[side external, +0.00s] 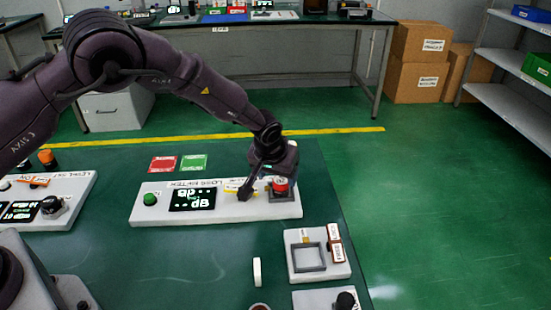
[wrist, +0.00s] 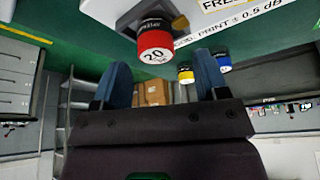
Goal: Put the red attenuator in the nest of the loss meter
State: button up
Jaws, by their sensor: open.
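The loss meter (side external: 165,213) is a long white box with a lit dB display and a green button. The red attenuator (side external: 280,185) stands at its right end, at the dark square nest (side external: 284,197); I cannot tell whether it is fully seated. In the wrist view, the red attenuator (wrist: 155,42) has a black top and a white face marked 20. It lies beyond my fingertips, against a white housing. My gripper (side external: 266,181) is close beside it, over the meter. In the wrist view, my gripper (wrist: 165,72) has its two blue fingers apart, with nothing held between them.
A white fixture with a grey square frame (side external: 309,257) stands at front right. Red (side external: 163,164) and green (side external: 194,162) cards lie behind the meter. Another white instrument (side external: 75,190) is at left. Blue (wrist: 223,62) and yellow (wrist: 186,75) capped pieces show in the wrist view.

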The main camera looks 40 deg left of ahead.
jog(key=v, duration=0.8)
jog(key=shift+d+r, duration=0.15)
jog(key=shift+r, duration=0.15)
jog(key=shift+s+r, duration=0.1)
jog(key=shift+s, duration=0.05)
jog(key=s+a+r+h, duration=0.1)
jog(key=s+a+r, duration=0.2)
jog(key=s+r, duration=0.4)
jog(key=s+a+r+h, duration=0.1)
jog(key=s+a+r, duration=0.4)
jog(key=r, duration=0.4)
jog(key=s+a+r+m, duration=0.1)
jog(key=s, duration=0.8)
jog(key=s+a+r+m+t, duration=0.1)
jog(key=s+r+m, duration=0.1)
jog(key=s, duration=0.8)
jog(key=shift+s+r+m+y, duration=0.2)
jog(key=shift+r+m+y, duration=0.05)
jog(key=shift+m+y, duration=0.05)
